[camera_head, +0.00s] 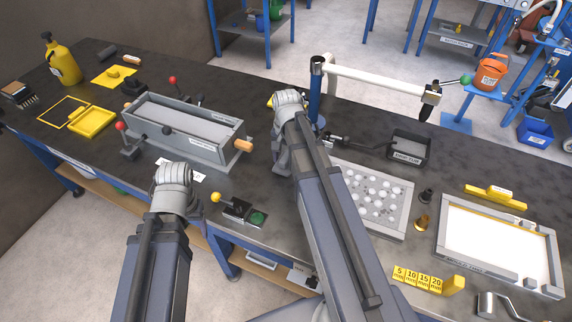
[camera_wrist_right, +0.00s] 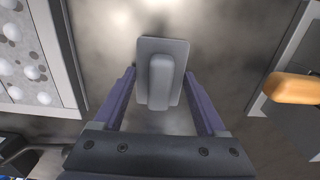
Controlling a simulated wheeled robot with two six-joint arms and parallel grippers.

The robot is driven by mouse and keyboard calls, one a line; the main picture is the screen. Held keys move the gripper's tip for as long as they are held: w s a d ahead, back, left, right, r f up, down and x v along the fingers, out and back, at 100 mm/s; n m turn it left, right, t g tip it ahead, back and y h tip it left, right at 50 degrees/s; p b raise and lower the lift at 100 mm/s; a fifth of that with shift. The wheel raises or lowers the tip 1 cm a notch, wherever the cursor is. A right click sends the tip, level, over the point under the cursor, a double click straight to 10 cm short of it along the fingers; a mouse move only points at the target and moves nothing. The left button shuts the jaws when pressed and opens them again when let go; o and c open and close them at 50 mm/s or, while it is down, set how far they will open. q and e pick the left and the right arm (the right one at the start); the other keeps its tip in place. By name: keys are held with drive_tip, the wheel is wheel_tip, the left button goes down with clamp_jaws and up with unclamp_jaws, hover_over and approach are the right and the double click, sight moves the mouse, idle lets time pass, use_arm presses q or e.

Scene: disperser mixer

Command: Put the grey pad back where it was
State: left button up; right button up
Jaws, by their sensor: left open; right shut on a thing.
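The grey pad (camera_wrist_right: 161,48), a flat plate with a raised grip, shows in the right wrist view. My right gripper (camera_wrist_right: 160,74) is shut on it, with one purple finger on each side, above the dark bench. My right gripper (camera_head: 284,158) hangs between the grey trough and the speckled board. My left gripper (camera_head: 173,182) is over the front edge of the bench, its fingers hidden under the wrist. An empty yellow outlined square (camera_head: 47,121) lies at the far left of the bench.
The grey trough (camera_head: 185,128) with wooden handles stands left of my right gripper. The white-dotted board (camera_head: 398,226) lies to its right. A blue post (camera_head: 316,85) with a white arm stands behind. A yellow tray (camera_head: 92,122) and yellow bottle (camera_head: 62,62) are at left.

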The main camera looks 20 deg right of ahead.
sight(286, 156)
use_arm(q)
drive_tip(key=shift+f, duration=0.25)
use_arm(e)
drive_tip(key=shift+f, duration=0.25)
drive_tip(key=shift+f, duration=0.2)
use_arm(q)
drive_tip(key=shift+f, duration=0.15)
use_arm(e)
drive_tip(key=o, duration=1.1)
drive_tip(key=shift+r, duration=0.15)
wheel_tip(286, 156, up, 12)
drive_tip(key=p, duration=1.2)
use_arm(q)
wheel_tip(286, 156, up, 12)
use_arm(e)
drive_tip(key=s+a+n, duration=0.4)
drive_tip(key=a, duration=0.3)
drive_tip(key=s+a+n+h, duration=0.1)
drive_tip(key=s+a+n, duration=0.3)
drive_tip(key=a, duration=0.3)
drive_tip(key=s+a+n, duration=0.5)
drive_tip(key=a, duration=0.2)
drive_tip(key=shift+r, duration=0.1)
